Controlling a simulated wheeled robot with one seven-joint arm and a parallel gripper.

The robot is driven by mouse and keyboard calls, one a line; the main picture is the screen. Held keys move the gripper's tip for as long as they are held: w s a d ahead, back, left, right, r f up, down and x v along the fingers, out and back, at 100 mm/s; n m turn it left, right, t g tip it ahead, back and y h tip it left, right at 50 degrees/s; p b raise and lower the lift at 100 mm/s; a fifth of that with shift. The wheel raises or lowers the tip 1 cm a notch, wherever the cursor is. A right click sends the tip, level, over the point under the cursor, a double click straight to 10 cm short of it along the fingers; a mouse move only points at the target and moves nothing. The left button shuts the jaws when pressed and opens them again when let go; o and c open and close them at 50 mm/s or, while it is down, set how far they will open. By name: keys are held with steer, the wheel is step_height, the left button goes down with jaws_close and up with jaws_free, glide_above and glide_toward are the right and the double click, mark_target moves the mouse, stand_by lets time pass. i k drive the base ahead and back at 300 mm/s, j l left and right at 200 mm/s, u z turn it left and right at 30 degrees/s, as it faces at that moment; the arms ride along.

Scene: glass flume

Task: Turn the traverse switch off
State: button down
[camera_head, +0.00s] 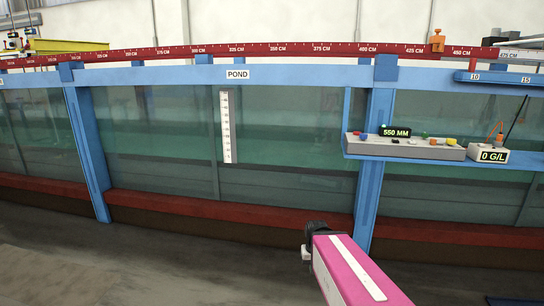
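A grey control box (410,149) sits on a blue shelf at the right of the flume, with several small coloured knobs or buttons and a dark display (395,132) reading 550 MM. Labels on the controls are too small to read, so I cannot tell which one is the traverse switch or how it is set. My pink arm reaches in from the bottom right, ending in a dark part near the flume's lower edge. My gripper (307,252) seems to be at this end, below and left of the box and apart from it; its fingers cannot be made out clearly.
The glass flume with blue posts (372,165) spans the view, with a POND label and a white vertical scale (227,126). A small meter (489,156) reading 0 G/L stands right of the box. An orange piece (437,41) sits on the red rail. The floor at left is clear.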

mark_target(450, 141)
steer(key=z, duration=1.4)
